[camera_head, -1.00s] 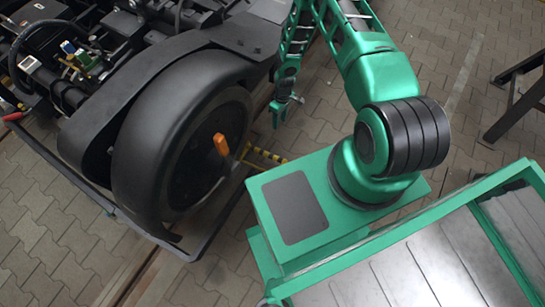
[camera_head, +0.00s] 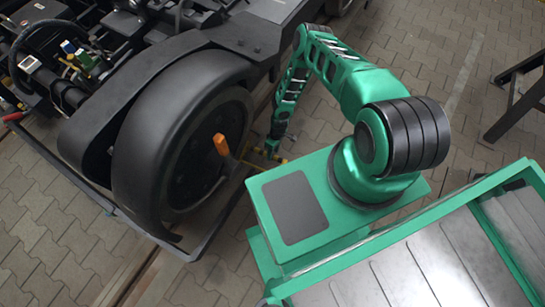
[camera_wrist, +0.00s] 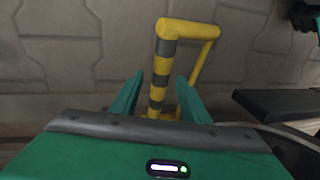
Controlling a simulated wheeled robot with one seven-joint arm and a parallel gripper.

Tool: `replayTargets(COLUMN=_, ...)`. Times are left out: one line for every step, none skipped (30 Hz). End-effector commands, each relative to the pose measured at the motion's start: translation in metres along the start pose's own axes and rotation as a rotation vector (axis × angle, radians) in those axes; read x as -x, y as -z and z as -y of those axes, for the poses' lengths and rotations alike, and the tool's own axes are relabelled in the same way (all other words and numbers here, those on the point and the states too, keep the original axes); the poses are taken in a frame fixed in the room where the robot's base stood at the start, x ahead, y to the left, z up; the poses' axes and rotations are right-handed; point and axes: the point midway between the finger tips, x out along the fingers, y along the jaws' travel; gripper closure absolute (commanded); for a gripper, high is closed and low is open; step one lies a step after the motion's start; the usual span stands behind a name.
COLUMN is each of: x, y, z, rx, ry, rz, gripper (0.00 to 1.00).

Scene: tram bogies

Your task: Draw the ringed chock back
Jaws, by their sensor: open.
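A yellow handle with black bands (camera_wrist: 160,62), shaped like a bent loop, stands over the paving in the wrist view. In the head view a small yellow part of it (camera_head: 250,163) shows low beside the big black wheel (camera_head: 172,145). My gripper (camera_wrist: 160,76) is open, with one green finger on each side of the banded bar in the picture. I cannot tell whether the bar is between the fingers or beyond them. In the head view my gripper (camera_head: 271,148) is low by the wheel and partly covers the handle. The chock's body is not clearly visible.
An orange lever (camera_head: 222,145) sticks out from the wheel hub. A dark block (camera_wrist: 275,105) and a thin cable lie right of my gripper in the wrist view. A dark trestle (camera_head: 520,90) stands at the far right. Paving between is clear.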

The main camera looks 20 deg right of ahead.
Motion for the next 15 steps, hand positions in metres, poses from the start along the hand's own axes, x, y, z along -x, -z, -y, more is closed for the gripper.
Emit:
replayTargets(x=-0.009, y=-0.001, z=0.001, rx=-0.002, ry=0.000, rz=0.000, gripper=0.58)
replayTargets(x=-0.013, y=-0.001, z=0.001, rx=-0.002, ry=0.001, rz=0.001, gripper=0.58)
replayTargets(x=-0.018, y=-0.001, z=0.000, rx=-0.001, ry=0.000, rz=0.001, gripper=0.58)
replayTargets(x=-0.021, y=-0.001, z=0.001, rx=-0.001, ry=0.000, rz=0.001, gripper=0.58)
replayTargets(x=-0.025, y=-0.001, z=0.001, rx=0.000, ry=0.001, rz=0.001, gripper=0.58)
replayTargets(x=-0.028, y=0.000, z=0.000, rx=0.000, ry=0.000, rz=0.001, gripper=0.58)
replayTargets(x=-0.031, y=-0.001, z=0.000, rx=0.000, ry=0.000, rz=0.001, gripper=0.58)
replayTargets(x=-0.033, y=-0.001, z=0.000, rx=-0.001, ry=0.000, rz=0.001, gripper=0.58)
replayTargets(x=-0.036, y=-0.001, z=0.000, rx=-0.001, ry=0.000, rz=0.001, gripper=0.58)
replayTargets(x=-0.037, y=0.000, z=0.000, rx=-0.001, ry=0.000, rz=0.000, gripper=0.58)
replayTargets(x=-0.038, y=0.000, z=0.000, rx=-0.001, ry=0.000, rz=0.000, gripper=0.58)
replayTargets(x=-0.040, y=0.000, z=0.000, rx=-0.001, ry=0.000, rz=0.000, gripper=0.58)
replayTargets(x=-0.041, y=0.000, z=0.000, rx=-0.001, ry=0.000, rz=0.000, gripper=0.58)
replayTargets(x=-0.041, y=0.000, z=0.000, rx=-0.001, ry=0.000, rz=0.000, gripper=0.58)
replayTargets(x=-0.042, y=0.000, z=0.000, rx=0.000, ry=0.000, rz=0.000, gripper=0.58)
